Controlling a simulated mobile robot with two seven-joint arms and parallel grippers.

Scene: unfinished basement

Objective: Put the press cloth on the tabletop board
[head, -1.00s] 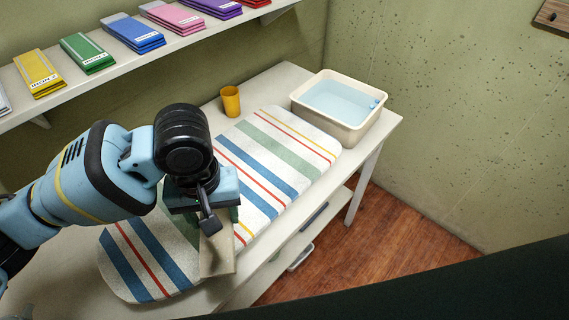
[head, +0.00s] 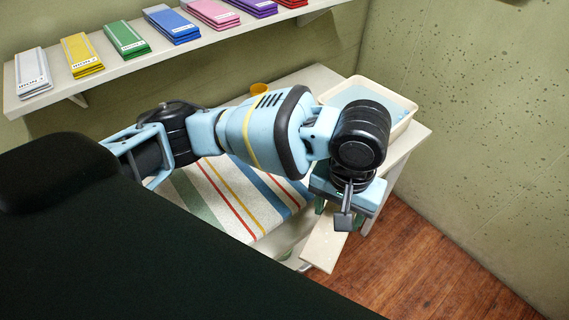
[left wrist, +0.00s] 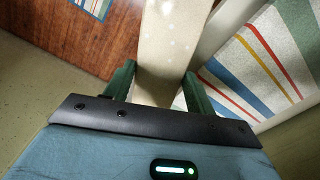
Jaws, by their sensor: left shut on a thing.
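My left gripper (head: 333,210) is shut on a flat, cream-coloured strip, which I take to be the press cloth (head: 324,243). The cloth hangs down from the fingers near the table's front right edge, with wooden floor behind it. In the left wrist view the cloth (left wrist: 167,35) runs between the two green fingers (left wrist: 157,84). The tabletop board (head: 232,192), with blue, red, yellow and green stripes, lies on the table, partly hidden by my left arm. The board also shows at the right of the left wrist view (left wrist: 262,62), beside the cloth. My right gripper is not in view.
A white basin of water (head: 402,127) stands at the table's far right end. A wall shelf (head: 130,63) holds several coloured stacks. Wooden floor (head: 425,255) is open right of the table.

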